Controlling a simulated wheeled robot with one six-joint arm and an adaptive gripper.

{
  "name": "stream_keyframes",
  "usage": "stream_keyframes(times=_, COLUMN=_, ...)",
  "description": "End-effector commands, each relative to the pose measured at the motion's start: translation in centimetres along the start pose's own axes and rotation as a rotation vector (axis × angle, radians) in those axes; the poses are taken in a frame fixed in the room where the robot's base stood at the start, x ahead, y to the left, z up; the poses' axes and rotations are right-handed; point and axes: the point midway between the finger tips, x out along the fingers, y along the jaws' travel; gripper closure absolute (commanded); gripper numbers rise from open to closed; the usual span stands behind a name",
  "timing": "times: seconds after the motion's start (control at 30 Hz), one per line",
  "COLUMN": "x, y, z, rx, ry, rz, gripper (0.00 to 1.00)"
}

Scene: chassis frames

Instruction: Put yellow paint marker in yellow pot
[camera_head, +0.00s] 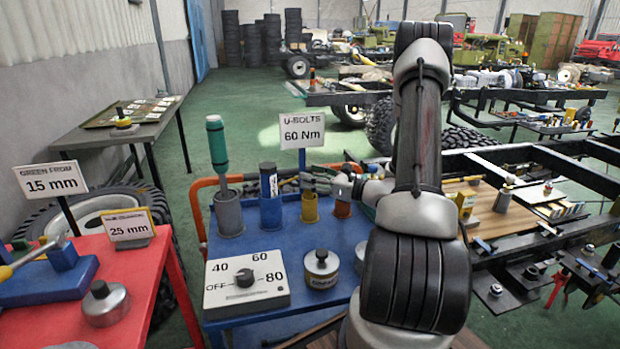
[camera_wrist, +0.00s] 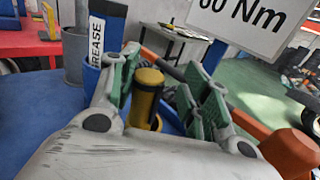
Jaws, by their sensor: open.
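My gripper (camera_head: 322,183) is over the back of the blue cart, close to the yellow pot (camera_head: 309,207). In the wrist view my gripper (camera_wrist: 155,88) is open, with its green-padded fingers apart on either side of a yellow cylinder with a dark band (camera_wrist: 150,78), which looks like the yellow paint marker. It stands roughly upright between the fingers, with a visible gap on the right side.
A blue grease tube (camera_head: 269,180) stands in a blue pot left of the yellow pot. A green-topped tool (camera_head: 217,145) stands in a grey pot.

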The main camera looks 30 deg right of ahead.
Motion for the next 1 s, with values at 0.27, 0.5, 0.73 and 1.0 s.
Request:
stream_keyframes(times=0.27, x=-6.4, y=-0.1, z=0.0, rx=0.0, ry=0.0, rz=-0.007, gripper=0.53)
stream_keyframes(times=0.5, x=-10.0, y=0.0, z=0.0, rx=0.0, ry=0.0, rz=-0.003, gripper=0.53)
stream_keyframes(times=0.73, x=-8.9, y=4.6, z=3.0, rx=-0.116, ry=0.059, rz=0.191, gripper=0.53)
stream_keyframes(times=1.0, x=-10.2, y=19.1, z=8.6, rx=-0.617, ry=0.271, rz=0.821, gripper=0.53)
